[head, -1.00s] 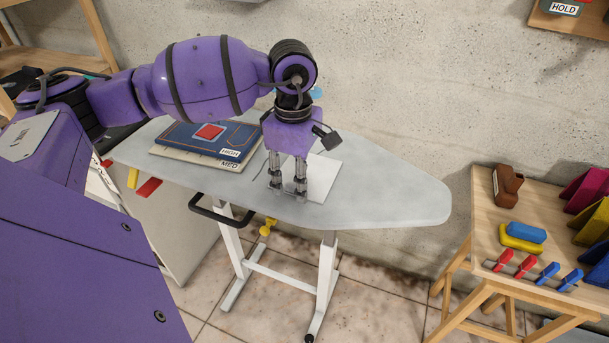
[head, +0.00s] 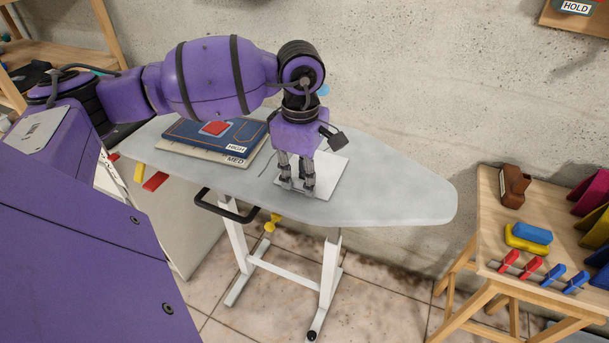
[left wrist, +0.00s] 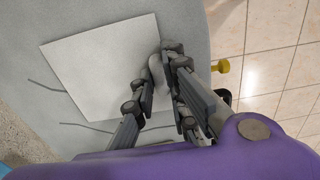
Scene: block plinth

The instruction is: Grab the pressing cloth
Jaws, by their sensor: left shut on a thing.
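The pressing cloth (head: 328,178) is a thin white square sheet lying on the grey ironing board (head: 400,199). It also shows in the left wrist view (left wrist: 100,65), mostly flat. My left gripper (head: 297,190) points down at the cloth's near edge. In the left wrist view its fingers (left wrist: 160,85) are shut on that edge, where a small part of the cloth bulges between them. The rest of the cloth appears to rest on the board. My right gripper is not in view.
Blue and tan boards (head: 215,138) marked HIGH and MED lie on the ironing board's left part, with a red square on top. The ironing board's right end is bare. A wooden table (head: 490,235) with clips and blocks stands at the right. A concrete wall is behind.

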